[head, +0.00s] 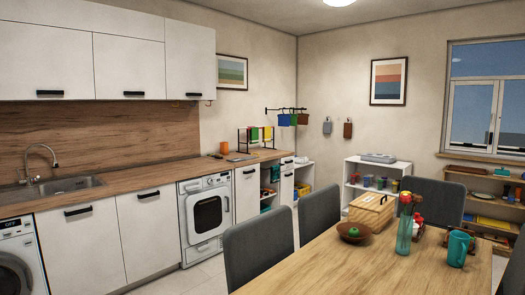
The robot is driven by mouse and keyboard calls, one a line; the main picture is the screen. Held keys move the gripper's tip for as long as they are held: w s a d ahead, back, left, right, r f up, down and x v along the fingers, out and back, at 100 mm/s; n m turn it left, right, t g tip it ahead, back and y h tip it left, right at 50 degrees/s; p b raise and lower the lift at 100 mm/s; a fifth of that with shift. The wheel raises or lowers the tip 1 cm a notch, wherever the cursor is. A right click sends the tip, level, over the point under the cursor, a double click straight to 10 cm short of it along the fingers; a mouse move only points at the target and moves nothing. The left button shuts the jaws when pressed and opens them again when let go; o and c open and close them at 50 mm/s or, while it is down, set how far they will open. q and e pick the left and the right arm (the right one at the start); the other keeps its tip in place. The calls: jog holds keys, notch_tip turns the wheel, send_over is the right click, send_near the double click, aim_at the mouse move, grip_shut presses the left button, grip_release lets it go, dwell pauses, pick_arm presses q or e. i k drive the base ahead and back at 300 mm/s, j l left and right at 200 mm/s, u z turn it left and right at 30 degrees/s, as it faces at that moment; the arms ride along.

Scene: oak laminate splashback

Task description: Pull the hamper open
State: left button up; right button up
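No part of either gripper shows in the head view. I cannot tell for sure which thing is the hamper. White lower fronts with dark bar handles run along the left wall: a wide front (82,245), another beside it (150,232), and a narrow front (247,195) right of the oven. A further narrow white front (286,187) is near the counter's far end. All of these fronts look closed. A lidded wooden box (371,211) with a dark handle stands on the far left part of the dining table; its lid looks shut.
The dining table (330,268) fills the lower right, with grey chairs (258,245) along its left side. A bowl (353,232), a vase (404,235) and a teal mug (459,247) stand on it. Floor (205,281) is free between counter and chairs. A white oven (207,212) stands mid-counter.

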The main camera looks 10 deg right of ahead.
aim_at(247, 178)
jog(key=i+j+u, duration=0.25)
jog(key=i+u, duration=0.15)
jog(key=i+j+u, duration=0.1)
jog(key=i+u, duration=0.35)
jog(key=i, duration=0.2)
jog(key=i+j, duration=0.1)
jog(key=i, duration=0.5)
jog(key=i+z, duration=0.1)
jog(key=i, duration=0.45)
jog(key=i+j, duration=0.2)
jog(key=i, duration=0.35)
jog(key=i+l+z, duration=0.25)
jog(key=i+z, duration=1.1)
jog(key=i+j+z, duration=0.45)
jog(key=i+l+z, duration=0.2)
jog(key=i+z, duration=0.2)
jog(key=i, duration=0.55)
jog(key=i+j+z, duration=0.1)
jog(key=i+z, duration=0.25)
jog(key=i, duration=0.6)
